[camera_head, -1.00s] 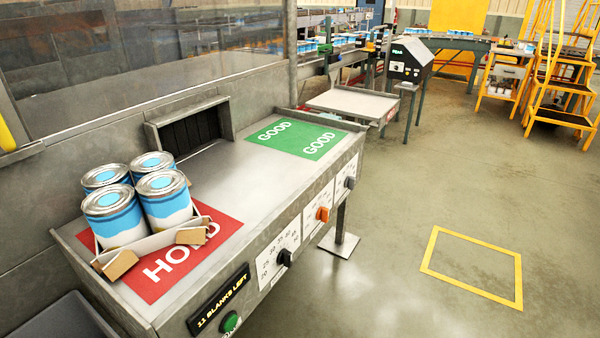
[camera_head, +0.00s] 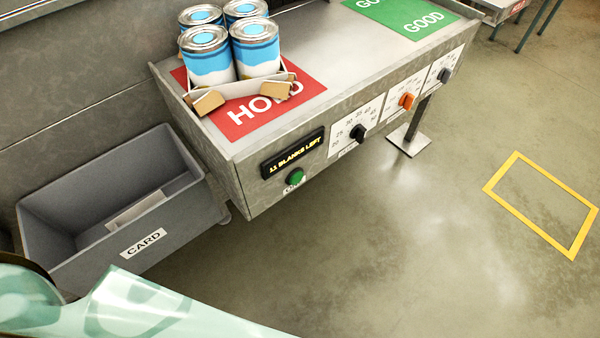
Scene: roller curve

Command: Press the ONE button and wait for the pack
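The green button (camera_head: 295,177) is on the front face of the machine's bench, at its left end, under a black display (camera_head: 292,152) with yellow text ending in "BLANKS LEFT". A small white label (camera_head: 293,187) sits just below the button, too small to read. A pack of several blue and white cans (camera_head: 256,48) stands upright in a white and brown card tray (camera_head: 240,90) on the red HOLD mat (camera_head: 309,88). Neither of my grippers is in view, and nothing is seen touching the button.
A grey bin (camera_head: 75,187) marked CARD stands on the floor left of the bench, with a pale piece inside. Dials (camera_head: 358,133) line the bench front. A green GOOD mat (camera_head: 408,14) lies at the far end. Floor with a yellow outline (camera_head: 541,163) is clear.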

